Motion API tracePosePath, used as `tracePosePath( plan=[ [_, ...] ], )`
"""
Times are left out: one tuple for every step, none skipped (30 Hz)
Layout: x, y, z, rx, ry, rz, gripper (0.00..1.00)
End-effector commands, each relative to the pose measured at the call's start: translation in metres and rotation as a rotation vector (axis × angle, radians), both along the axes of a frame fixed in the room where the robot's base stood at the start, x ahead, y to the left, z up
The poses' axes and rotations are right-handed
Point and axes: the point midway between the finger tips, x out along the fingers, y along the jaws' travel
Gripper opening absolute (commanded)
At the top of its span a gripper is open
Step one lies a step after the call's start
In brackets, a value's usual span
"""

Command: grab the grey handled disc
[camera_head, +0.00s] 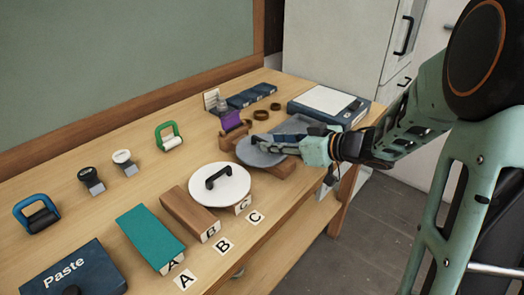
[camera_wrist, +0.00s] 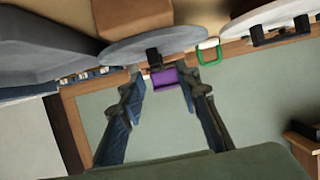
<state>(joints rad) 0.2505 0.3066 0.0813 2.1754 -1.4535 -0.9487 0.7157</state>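The grey disc (camera_head: 257,156) rests on brown wooden supports (camera_head: 283,168) toward the right end of the table. My gripper (camera_head: 263,142) is low over it, hiding part of its top and its handle in the head view. In the wrist view, the grey disc (camera_wrist: 185,39) is edge-on beyond my fingertips. Its dark handle (camera_wrist: 153,56) shows at the gap between the fingertips, nearer the left one. My gripper (camera_wrist: 161,80) is open, with its two fingers well apart. I cannot tell whether the handle is between the fingers or just beyond them.
A white disc with a black handle (camera_head: 232,190) lies to the left on blocks. A purple item (camera_head: 230,120), brown rings (camera_head: 260,114) and a blue-white device (camera_head: 329,103) stand close behind. A green-handled tool (camera_head: 169,137) is farther left. The table's front edge is near my arm.

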Motion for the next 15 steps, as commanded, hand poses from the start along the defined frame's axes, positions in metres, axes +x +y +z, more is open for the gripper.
tracePosePath(
  plan=[
    [0.002,0.003,-0.002,0.0,0.0,0.001,0.3],
    [0.003,0.005,-0.003,-0.001,0.0,0.001,0.3],
    [0.005,0.006,-0.004,-0.001,0.001,0.001,0.3],
    [0.006,0.008,-0.005,-0.001,0.001,0.001,0.3],
    [0.008,0.01,-0.007,-0.001,0.001,0.001,0.3],
    [0.011,0.013,-0.009,0.0,0.0,0.001,0.3],
    [0.014,0.016,-0.011,0.0,0.0,0.001,0.3],
    [0.016,0.019,-0.013,0.0,0.0,0.001,0.3],
    [0.02,0.024,-0.016,0.0,0.001,0.002,0.3],
    [0.023,0.027,-0.018,0.0,0.001,0.002,0.3],
    [0.026,0.031,-0.019,0.0,0.0,0.001,0.3],
    [0.029,0.035,-0.021,0.0,0.0,0.0,0.3],
    [0.031,0.037,-0.022,-0.001,0.001,0.0,0.3],
    [0.032,0.038,-0.022,-0.001,0.001,0.0,0.3],
    [0.033,0.04,-0.022,-0.001,0.0,-0.001,0.3]
  ],
)
